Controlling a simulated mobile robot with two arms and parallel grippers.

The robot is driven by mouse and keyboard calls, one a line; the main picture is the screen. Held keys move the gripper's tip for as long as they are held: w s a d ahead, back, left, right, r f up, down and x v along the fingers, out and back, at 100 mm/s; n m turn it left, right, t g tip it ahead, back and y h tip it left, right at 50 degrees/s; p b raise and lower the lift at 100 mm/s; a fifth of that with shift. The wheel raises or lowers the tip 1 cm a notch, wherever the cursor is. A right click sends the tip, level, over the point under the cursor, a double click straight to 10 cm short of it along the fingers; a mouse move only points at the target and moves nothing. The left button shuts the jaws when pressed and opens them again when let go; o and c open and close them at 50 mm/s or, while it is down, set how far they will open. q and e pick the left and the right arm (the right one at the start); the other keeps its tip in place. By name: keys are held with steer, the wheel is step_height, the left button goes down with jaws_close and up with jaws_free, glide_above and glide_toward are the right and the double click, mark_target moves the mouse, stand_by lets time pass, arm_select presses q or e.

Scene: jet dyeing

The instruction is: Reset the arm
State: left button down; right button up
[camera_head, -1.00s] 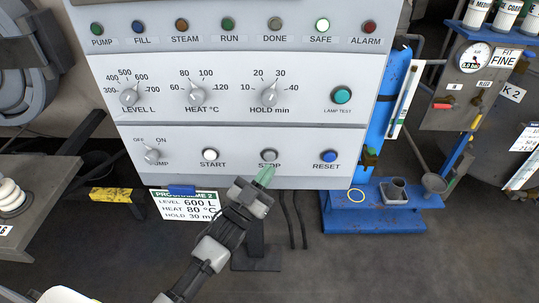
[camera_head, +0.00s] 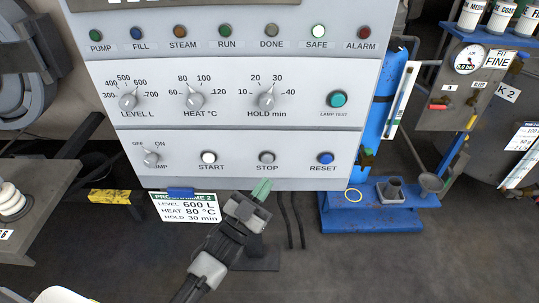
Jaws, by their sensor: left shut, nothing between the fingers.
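My left gripper (camera_head: 261,190) is shut and empty, its green fingertips just below the STOP button, in front of the lower edge of the control panel (camera_head: 290,139). I cannot tell whether the tips touch the panel. The panel carries a white START button (camera_head: 208,157), a grey STOP button (camera_head: 267,157) and a blue RESET button (camera_head: 326,158). The pump switch (camera_head: 151,158) sits at the left, its label partly hidden by its knob. My right gripper is not in view.
A programme card (camera_head: 187,207) hangs below the panel. A blue stand (camera_head: 372,218) with small cups is right of it. A grey table (camera_head: 38,205) stands at the left, and a gauge board (camera_head: 466,85) at the right. The floor (camera_head: 330,270) in front is clear.

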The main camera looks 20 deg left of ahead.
arm_select(q)
steer(key=s+a+f+n+g+y, duration=0.1)
steer(key=s+f+g+y, duration=0.15)
steer(key=f, duration=0.85)
steer(key=s+a+f+n+g+y, duration=0.1)
steer(key=s+a+f+g+y, duration=0.2)
steer(key=f, duration=0.8)
steer(key=s+f+n+g+y, duration=0.1)
steer(key=s+f+g, duration=0.25)
steer(key=f, duration=0.75)
steer(key=s+a+f+g, duration=0.1)
steer(key=s+f+g, duration=0.3)
steer(key=s, duration=0.7)
steer(key=s+a+f+n+g+y, duration=0.1)
steer(key=s+f+g, duration=0.3)
steer(key=s+f, duration=0.5)
steer(key=s+a+f+g+y, duration=0.1)
steer(key=s+f, duration=0.5)
steer(key=s, duration=0.6)
steer(key=a+g, duration=0.1)
steer(key=g, duration=0.1)
steer(key=shift+s+a+f+n+g, duration=0.25)
steer(key=shift+s+a+n+g, duration=0.05)
steer(key=shift+s+a+g, duration=0.1)
steer(key=shift+w, duration=0.1)
